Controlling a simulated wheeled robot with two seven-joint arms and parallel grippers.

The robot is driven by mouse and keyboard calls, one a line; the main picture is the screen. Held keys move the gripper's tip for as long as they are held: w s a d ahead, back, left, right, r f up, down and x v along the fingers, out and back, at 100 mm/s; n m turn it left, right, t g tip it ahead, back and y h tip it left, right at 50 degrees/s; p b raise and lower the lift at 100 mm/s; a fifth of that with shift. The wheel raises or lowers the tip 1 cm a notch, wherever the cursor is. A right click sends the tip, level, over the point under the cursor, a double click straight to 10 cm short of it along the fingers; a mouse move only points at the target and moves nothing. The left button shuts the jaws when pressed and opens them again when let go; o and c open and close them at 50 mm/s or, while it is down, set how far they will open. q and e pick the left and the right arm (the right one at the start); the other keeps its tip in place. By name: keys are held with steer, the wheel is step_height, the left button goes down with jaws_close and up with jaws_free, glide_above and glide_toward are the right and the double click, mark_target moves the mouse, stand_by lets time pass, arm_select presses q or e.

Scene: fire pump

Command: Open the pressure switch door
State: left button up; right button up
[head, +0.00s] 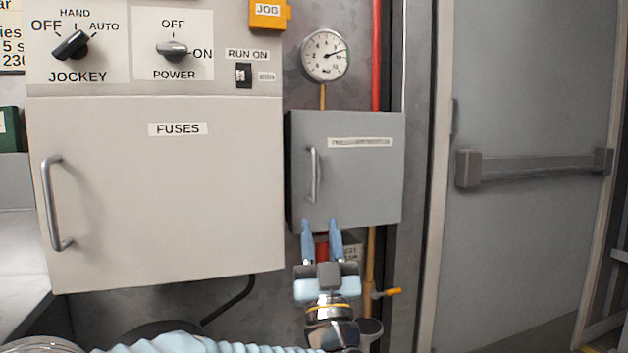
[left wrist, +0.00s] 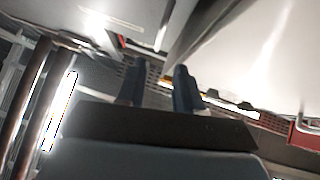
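The pressure switch box is a small grey cabinet with a closed door (head: 355,180) in the head view. Its vertical metal handle (head: 313,175) is on the door's left side, and a white label too small to read sits near the top. My left gripper (head: 321,224) points upward at the door's lower edge, below the handle and apart from it. Its two blue fingers are spread with nothing between them. The fingers also show in the left wrist view (left wrist: 160,85), near blurred panel undersides. My right gripper is not in view.
A large beige FUSES cabinet (head: 165,220) with its own handle (head: 56,203) stands left of the box. A pressure gauge (head: 326,55) is above it, and a red pipe (head: 376,60) runs behind. A yellow-handled valve (head: 387,293) is below right. A grey door (head: 530,240) is at right.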

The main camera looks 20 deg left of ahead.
mark_target(315, 179)
arm_select(q)
steer(key=p+x, duration=0.3)
steer(key=x, duration=0.8)
steer(key=shift+d, duration=0.1)
steer(key=shift+w+a+r+p, duration=0.2)
steer(key=shift+w+r+p, duration=0.15)
steer(key=shift+w, duration=0.1)
jaws_close()
